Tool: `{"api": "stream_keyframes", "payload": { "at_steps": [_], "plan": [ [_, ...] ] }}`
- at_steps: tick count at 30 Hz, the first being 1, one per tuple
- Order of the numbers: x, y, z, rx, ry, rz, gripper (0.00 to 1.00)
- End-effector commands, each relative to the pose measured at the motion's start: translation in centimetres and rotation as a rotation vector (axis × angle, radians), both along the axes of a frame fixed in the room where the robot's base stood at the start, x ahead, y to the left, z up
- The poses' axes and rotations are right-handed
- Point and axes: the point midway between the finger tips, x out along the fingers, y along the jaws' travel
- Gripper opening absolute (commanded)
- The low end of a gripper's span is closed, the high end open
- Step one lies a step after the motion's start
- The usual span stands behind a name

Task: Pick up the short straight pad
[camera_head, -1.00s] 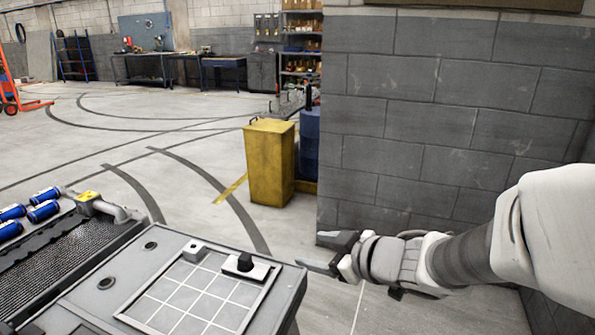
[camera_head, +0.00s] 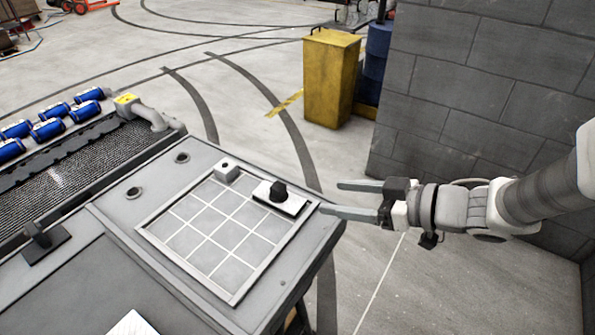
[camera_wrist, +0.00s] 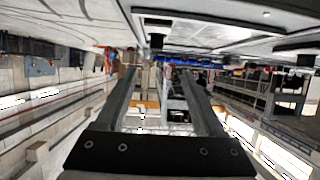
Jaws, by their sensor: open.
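A short, straight white pad with a black knob (camera_head: 281,198) lies on the far right edge of a white-lined grid (camera_head: 213,240) on the grey bench top. I take this to be the short straight pad. My gripper (camera_head: 331,197) is open and empty, just right of the pad and beyond the bench edge. Its two long fingers point left towards the pad without visibly touching it. In the wrist view the open fingers (camera_wrist: 159,76) have nothing between them. The bench shows upside down along the top there, with a dark knob-like shape near the fingertips.
A small white block with a hole (camera_head: 227,171) sits at the grid's far corner. Blue cylinders (camera_head: 48,130) and a dark ribbed bed (camera_head: 75,165) are at left. A yellow bin (camera_head: 331,78) stands beyond the bench, near a grey block wall (camera_head: 480,90). Most grid cells are bare.

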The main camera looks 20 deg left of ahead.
Motion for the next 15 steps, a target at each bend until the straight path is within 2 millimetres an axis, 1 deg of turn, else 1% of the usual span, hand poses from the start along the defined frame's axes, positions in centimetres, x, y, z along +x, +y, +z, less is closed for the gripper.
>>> {"api": "stream_keyframes", "payload": {
  "at_steps": [1, 9, 12, 15],
  "plan": [
    [0.1, 0.9, -0.8, 0.0, 0.001, 0.005, 0.7],
    [1.6, 6.2, -3.3, 0.0, 0.0, 0.004, 0.7],
    [2.0, 7.9, -3.9, 0.0, -0.001, 0.004, 0.7],
    [2.4, 9.1, -4.3, -0.001, 0.0, 0.001, 0.7]
  ]
}}
